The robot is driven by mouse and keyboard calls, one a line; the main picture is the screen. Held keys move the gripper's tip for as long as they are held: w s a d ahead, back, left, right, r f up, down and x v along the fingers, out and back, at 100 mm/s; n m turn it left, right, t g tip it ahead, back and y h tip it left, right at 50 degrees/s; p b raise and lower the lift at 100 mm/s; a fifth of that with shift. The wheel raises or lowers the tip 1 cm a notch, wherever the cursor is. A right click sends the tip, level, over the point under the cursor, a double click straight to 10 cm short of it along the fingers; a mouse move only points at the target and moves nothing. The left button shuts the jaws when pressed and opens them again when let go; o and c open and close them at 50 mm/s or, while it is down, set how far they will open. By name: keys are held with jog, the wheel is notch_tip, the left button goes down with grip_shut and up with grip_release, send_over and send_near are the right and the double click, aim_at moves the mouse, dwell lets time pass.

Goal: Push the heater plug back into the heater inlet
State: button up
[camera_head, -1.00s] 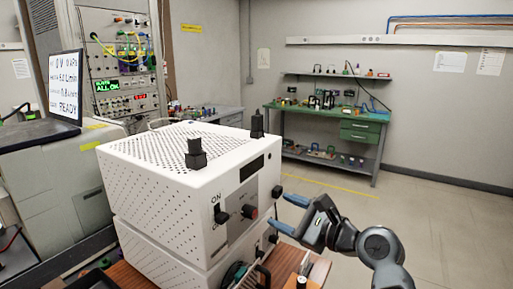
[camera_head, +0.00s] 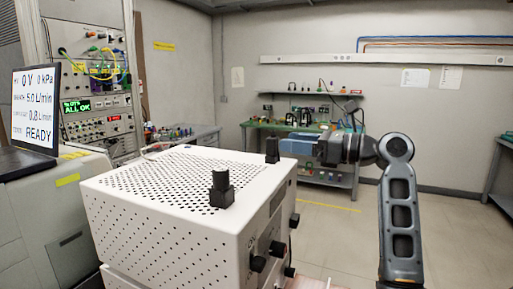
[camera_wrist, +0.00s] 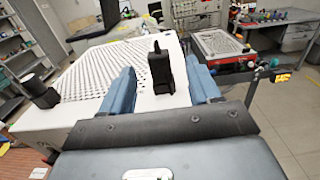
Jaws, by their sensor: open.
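The white perforated heater box (camera_head: 130,215) stands close in front of me. Two black plug-like fittings stand upright on its top. The near fitting (camera_head: 220,188) sits on a square black base near the front edge. The far fitting (camera_head: 272,150) stands by the far right corner. I cannot tell which one is the heater plug. My gripper (camera_head: 288,146) is open, with blue fingers pointing left at the far fitting. In the wrist view my gripper (camera_wrist: 160,66) has the far fitting (camera_wrist: 161,75) between its open fingers, with visible gaps. The near fitting (camera_wrist: 38,92) is at left.
Black knobs (camera_head: 258,264) stick out of the box's front face. A screen reading READY (camera_head: 36,110) stands at left beside an instrument rack (camera_head: 92,90). A green workbench (camera_head: 345,170) is at the back. The floor at right is open.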

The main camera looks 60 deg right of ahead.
jog(key=shift+w+a+p, duration=0.15)
jog(key=shift+w+a, duration=0.05)
jog(key=shift+w, duration=1.1)
jog(key=shift+w+a+p, duration=0.15)
jog(key=shift+w+a, duration=0.05)
jog(key=shift+w, duration=1.05)
jog(key=shift+w+a+p, duration=0.15)
jog(key=shift+w+a, duration=0.05)
jog(key=shift+w, duration=1.1)
jog(key=c, duration=1.1)
jog(key=shift+o, duration=0.2)
jog(key=shift+r, duration=0.1)
jog(key=shift+r, duration=0.25)
notch_tip(320, 180, up, 4)
jog(key=shift+f, duration=0.25)
jog(key=s+d+r, duration=0.6)
jog(key=d, duration=0.3)
jog(key=shift+s+d+r+b, duration=0.3)
jog(key=shift+r+b, duration=0.1)
